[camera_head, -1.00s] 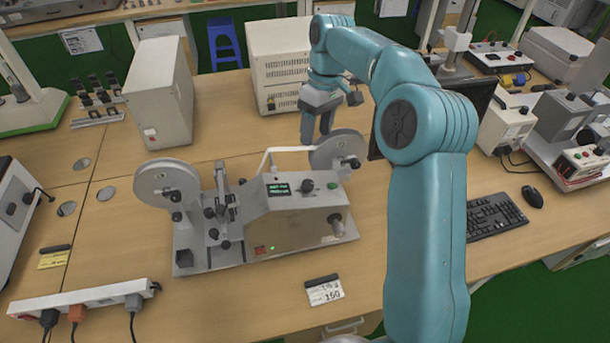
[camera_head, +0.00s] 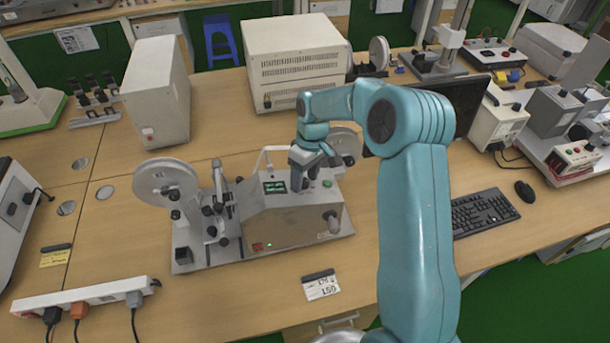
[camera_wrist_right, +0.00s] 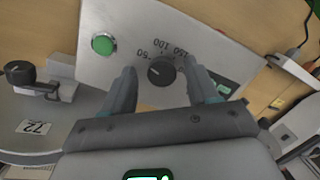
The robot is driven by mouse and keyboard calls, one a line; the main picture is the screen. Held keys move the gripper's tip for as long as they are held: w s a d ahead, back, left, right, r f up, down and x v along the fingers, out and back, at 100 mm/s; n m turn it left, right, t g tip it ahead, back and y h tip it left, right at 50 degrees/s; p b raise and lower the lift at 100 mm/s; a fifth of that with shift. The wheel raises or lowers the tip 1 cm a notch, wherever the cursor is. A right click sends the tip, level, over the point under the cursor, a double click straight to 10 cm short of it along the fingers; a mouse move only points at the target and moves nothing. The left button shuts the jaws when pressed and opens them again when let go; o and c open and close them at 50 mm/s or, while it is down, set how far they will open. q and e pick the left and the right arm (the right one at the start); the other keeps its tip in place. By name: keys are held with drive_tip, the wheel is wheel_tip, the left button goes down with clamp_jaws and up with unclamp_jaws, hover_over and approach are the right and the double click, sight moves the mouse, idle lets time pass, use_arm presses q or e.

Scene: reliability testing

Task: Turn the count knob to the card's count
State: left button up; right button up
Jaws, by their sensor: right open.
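The count knob (camera_wrist_right: 161,72) is a black round knob on the grey panel of the reel machine (camera_head: 290,227), with 50, 100 and 150 printed around it. My right gripper (camera_wrist_right: 161,76) is open, with one finger on each side of the knob; I cannot tell whether they touch it. In the head view my right gripper (camera_head: 300,181) is over the panel and hides the knob. The card (camera_head: 321,287) lies on the table in front of the machine and appears to read 150. My left gripper is not in view.
A green button (camera_wrist_right: 103,44) sits beside the knob, and a lit display (camera_head: 275,187) is on the panel's left. Reels stand at both ends of the machine. A power strip (camera_head: 85,298) lies front left, a keyboard (camera_head: 484,212) right. The table around the card is clear.

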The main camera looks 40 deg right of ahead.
drive_tip(key=shift+s+r, duration=0.1)
drive_tip(key=shift+c, duration=0.6)
drive_tip(key=shift+s+a+r, duration=0.1)
drive_tip(key=shift+s+r, duration=0.05)
drive_tip(key=c, duration=0.9)
